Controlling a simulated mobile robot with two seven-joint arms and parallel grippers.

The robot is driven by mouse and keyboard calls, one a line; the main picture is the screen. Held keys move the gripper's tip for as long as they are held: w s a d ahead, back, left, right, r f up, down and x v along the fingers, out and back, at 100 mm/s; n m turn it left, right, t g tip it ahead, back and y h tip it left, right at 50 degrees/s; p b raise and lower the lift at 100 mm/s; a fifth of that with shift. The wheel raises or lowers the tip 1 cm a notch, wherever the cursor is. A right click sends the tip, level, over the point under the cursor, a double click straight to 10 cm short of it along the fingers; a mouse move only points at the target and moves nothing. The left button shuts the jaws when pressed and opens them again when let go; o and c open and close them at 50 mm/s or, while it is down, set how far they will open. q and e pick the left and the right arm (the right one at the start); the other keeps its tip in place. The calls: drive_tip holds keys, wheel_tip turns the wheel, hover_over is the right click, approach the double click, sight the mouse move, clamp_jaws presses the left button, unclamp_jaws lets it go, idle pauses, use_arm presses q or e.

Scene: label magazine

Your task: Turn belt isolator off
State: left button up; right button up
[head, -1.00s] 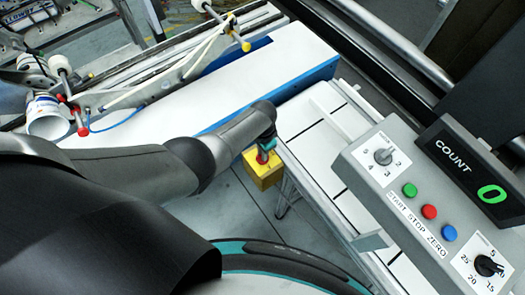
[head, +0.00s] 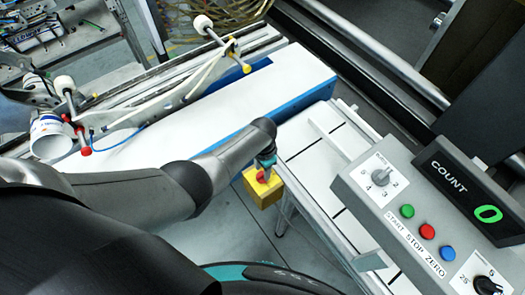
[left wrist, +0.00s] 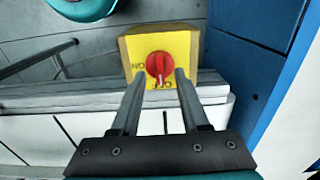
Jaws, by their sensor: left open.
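The belt isolator is a yellow box (head: 265,194) with a red rotary knob, low beside the conveyor in the head view. In the left wrist view the yellow face (left wrist: 188,45) carries the red knob (left wrist: 159,64) with lettering around it. The knob's grip bar looks roughly upright in that view; its exact setting is hard to read. My left gripper (head: 266,160) is open just above the box. In the left wrist view its two fingers (left wrist: 159,75) reach toward the knob, one on each side. I cannot tell if they touch it. My right gripper is not in view.
A grey control panel (head: 440,222) with a count display (head: 462,185), buttons and dials stands at the right. The white belt (head: 235,98) with a blue side lies behind my left arm. A metal frame (head: 325,235) is close to the right of the isolator.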

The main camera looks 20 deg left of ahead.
use_arm(q)
wheel_tip(320, 180, up, 13)
drive_tip(key=p, duration=0.3)
drive_tip(key=shift+p, duration=0.35)
drive_tip(key=shift+r, duration=0.1)
drive_tip(key=n+b, duration=0.2)
drive_tip(key=b, duration=0.5)
approach(262, 174)
drive_tip(key=s+f, duration=0.2)
drive_tip(key=f, duration=0.1)
drive_tip(key=s+a+f, duration=0.1)
drive_tip(key=f, duration=0.2)
drive_tip(key=s+f, duration=0.2)
drive_tip(key=f, duration=0.1)
drive_tip(key=shift+s+a+f, duration=0.1)
drive_tip(key=shift+s+a, duration=0.2)
drive_tip(key=shift+s, duration=0.05)
drive_tip(key=s+a+f+n+b, duration=0.1)
drive_tip(key=s+a+f+b, duration=0.2)
drive_tip(key=s+f+b, duration=0.5)
drive_tip(key=s+a+f+n+t+b, duration=0.1)
drive_tip(key=s+f+b, duration=0.7)
drive_tip(key=s+f, duration=1.3)
wheel_tip(262, 174, down, 3)
drive_tip(key=shift+s+a+r+n+b, duration=0.1)
drive_tip(key=shift+s+a+n+b, duration=0.3)
drive_tip(key=shift+a, duration=0.55)
drive_tip(key=shift+w, duration=0.1)
